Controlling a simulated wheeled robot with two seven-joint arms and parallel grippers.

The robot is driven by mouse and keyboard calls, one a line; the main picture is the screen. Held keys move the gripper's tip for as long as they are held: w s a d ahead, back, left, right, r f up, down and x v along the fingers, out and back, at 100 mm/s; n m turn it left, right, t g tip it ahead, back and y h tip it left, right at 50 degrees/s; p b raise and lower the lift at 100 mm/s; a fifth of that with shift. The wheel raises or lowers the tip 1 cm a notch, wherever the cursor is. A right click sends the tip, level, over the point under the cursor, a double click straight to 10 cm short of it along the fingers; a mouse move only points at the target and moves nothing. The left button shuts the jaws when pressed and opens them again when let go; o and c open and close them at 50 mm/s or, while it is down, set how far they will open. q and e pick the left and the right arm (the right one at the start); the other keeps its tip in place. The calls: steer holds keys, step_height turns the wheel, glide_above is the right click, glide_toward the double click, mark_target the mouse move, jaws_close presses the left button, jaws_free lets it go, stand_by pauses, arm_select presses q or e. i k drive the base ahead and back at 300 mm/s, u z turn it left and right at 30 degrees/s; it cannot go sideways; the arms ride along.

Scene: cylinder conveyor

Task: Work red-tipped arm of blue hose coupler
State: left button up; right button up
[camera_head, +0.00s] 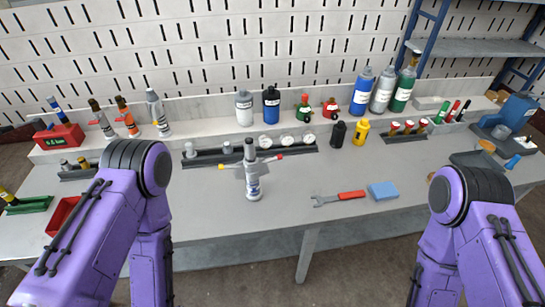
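In the head view, an upright bottle-like body (254,187) with a white and blue label and a dark top stands on the grey bench near its middle. Two thin arms stick out from it: one on the right ends in a red tip (279,156), one on the left ends in a yellow tip (221,167). This appears to be the coupler; its body looks grey-white, with blue only on the label. Nothing touches it. My two purple arms flank the bench at left and right, and both grippers are out of the picture.
Behind it is a dark rack with gauges (288,141). To its right lie a red-handled wrench (350,195) and a blue block (383,190). Black (338,134) and yellow (361,132) bottles stand further back. The bench front is mostly clear around the coupler.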

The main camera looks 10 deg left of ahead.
mark_target(278, 157)
steer(key=z, duration=1.55)
steer(key=k, duration=0.55)
steer(key=u, duration=0.95)
